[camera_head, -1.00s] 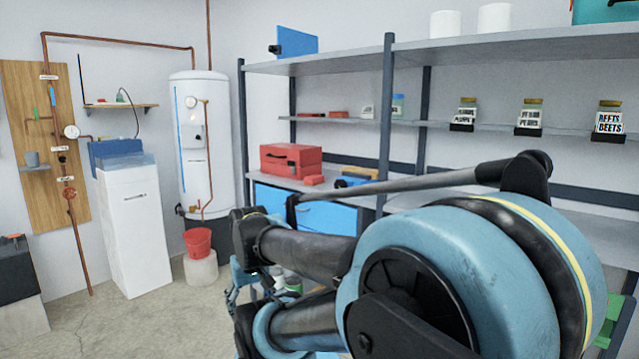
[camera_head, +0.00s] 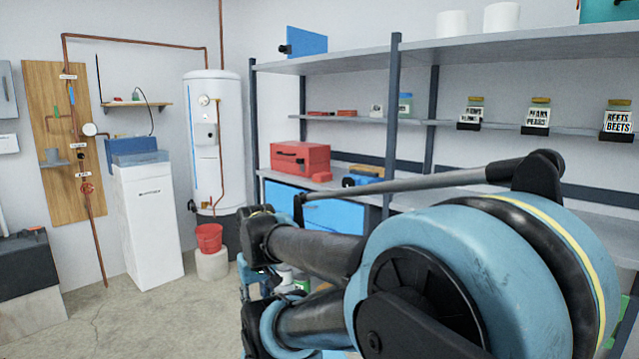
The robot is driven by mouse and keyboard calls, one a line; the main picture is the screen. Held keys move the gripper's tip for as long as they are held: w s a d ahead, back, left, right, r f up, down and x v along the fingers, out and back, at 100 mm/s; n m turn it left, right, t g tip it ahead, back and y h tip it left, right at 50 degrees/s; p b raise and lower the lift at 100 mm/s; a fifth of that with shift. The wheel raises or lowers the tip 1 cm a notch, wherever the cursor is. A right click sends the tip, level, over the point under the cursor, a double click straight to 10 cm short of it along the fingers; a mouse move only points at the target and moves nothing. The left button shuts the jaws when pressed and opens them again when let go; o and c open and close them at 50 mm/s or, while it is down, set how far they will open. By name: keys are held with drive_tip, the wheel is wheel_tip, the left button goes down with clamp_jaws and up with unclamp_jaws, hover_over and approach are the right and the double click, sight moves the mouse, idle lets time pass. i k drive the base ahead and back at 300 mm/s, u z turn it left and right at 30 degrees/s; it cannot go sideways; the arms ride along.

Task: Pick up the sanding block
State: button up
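I cannot make out a thing that is surely the sanding block. Small items lie on the middle shelf in the head view: a small red block (camera_head: 321,177) beside the red toolbox, and a tan-topped item (camera_head: 367,169) with blue and black things in front of it. Either is too small to name with certainty. My arm fills the lower right and hides part of the shelving and floor. Blue parts of my arm show low at its left end, but I cannot make out gripper fingers there.
A metal shelf unit (camera_head: 395,110) stands along the back wall, with a red toolbox (camera_head: 300,158), blue drawers (camera_head: 335,215) and labelled jars (camera_head: 537,114). A white water heater (camera_head: 212,140), red bucket (camera_head: 209,237) and white cabinet (camera_head: 150,225) stand left. The floor (camera_head: 150,315) at front left is clear.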

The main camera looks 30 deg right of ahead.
sight(321, 178)
drive_tip(key=k, duration=1.05)
drive_tip(key=z, duration=0.95)
drive_tip(key=i, duration=2.1)
drive_tip(key=u, duration=0.45)
